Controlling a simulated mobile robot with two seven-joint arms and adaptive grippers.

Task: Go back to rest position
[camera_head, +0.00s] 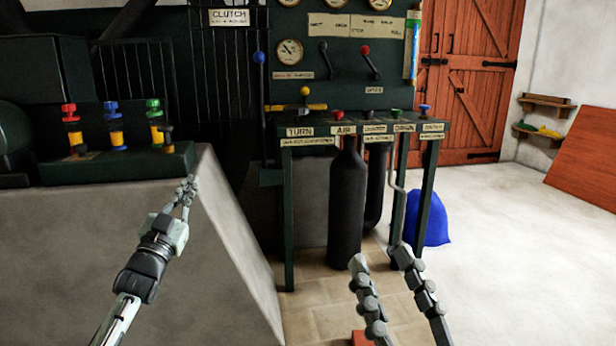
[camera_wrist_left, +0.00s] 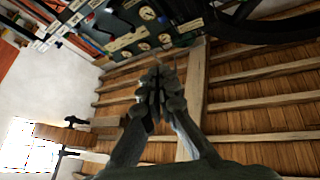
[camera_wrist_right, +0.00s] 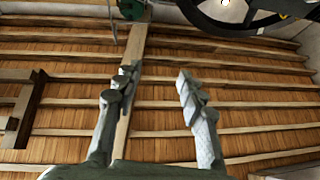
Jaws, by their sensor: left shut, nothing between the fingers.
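My left gripper (camera_head: 187,190) is in front of the grey concrete block, below the small row of coloured valves. Its fingers are together with nothing between them; they also show closed in the left wrist view (camera_wrist_left: 160,85). My right gripper (camera_head: 380,258) is low at the front of the head view, before the green control bench. Its two fingers stand well apart with nothing between them, and the same gap shows in the right wrist view (camera_wrist_right: 155,85).
A green bench (camera_head: 360,128) with labelled knobs stands ahead, dark cylinders (camera_head: 346,200) beneath it. The concrete block (camera_head: 90,240) carries red, blue and green valves (camera_head: 112,130). A blue sack (camera_head: 433,222) lies behind the bench. The floor at right (camera_head: 530,270) is clear.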

